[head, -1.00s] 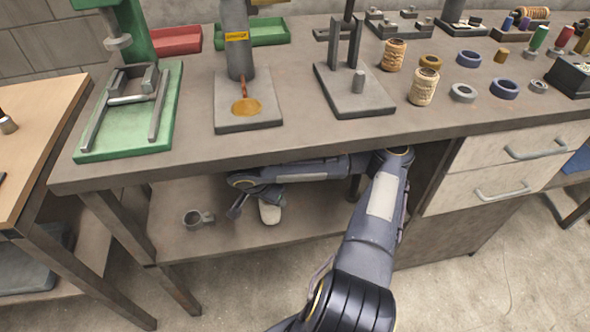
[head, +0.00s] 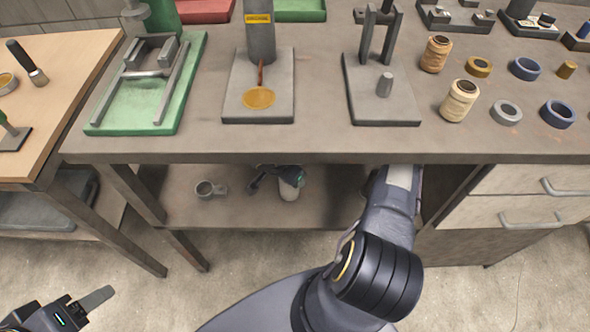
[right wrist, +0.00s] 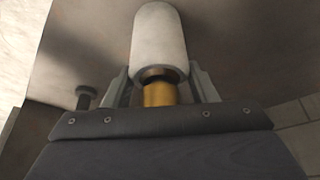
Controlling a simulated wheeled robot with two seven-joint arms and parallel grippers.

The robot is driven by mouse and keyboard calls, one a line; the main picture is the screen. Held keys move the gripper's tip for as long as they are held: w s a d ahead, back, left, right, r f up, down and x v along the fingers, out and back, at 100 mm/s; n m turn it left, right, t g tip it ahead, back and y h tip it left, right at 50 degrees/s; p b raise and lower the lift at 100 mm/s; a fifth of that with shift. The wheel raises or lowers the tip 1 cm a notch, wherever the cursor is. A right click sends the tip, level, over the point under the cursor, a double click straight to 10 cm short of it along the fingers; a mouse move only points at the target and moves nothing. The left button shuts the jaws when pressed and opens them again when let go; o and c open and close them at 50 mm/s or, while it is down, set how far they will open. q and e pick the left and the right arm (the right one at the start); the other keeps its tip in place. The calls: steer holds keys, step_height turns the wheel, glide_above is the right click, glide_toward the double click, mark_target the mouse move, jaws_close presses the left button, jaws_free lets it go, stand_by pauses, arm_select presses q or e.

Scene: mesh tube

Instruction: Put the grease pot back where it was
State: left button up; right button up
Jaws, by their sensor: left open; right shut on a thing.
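The grease pot appears to be the white cylinder with a brass-coloured neck (right wrist: 159,45) that fills the middle of the right wrist view. In the head view its white body (head: 288,192) shows at the lower shelf under the bench. My right gripper (head: 290,175) is shut on it around the brass part, with a finger on each side in the right wrist view (right wrist: 160,92). I cannot tell whether the pot touches the shelf. My left gripper (head: 92,302) is open and empty, low at the left, partly cut off by the frame, away from the bench.
A grey mug (head: 205,189) stands on the lower shelf (head: 230,217), left of the pot. The bench top (head: 330,142) is above my right forearm. Drawers (head: 500,215) close the right side. A wooden table (head: 75,75) stands at the left.

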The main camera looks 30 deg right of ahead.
steer(key=shift+f+b, duration=0.2)
steer(key=shift+b, duration=0.1)
steer(key=o, duration=1.3)
steer(key=shift+c, duration=0.2)
steer(key=shift+r, duration=0.1)
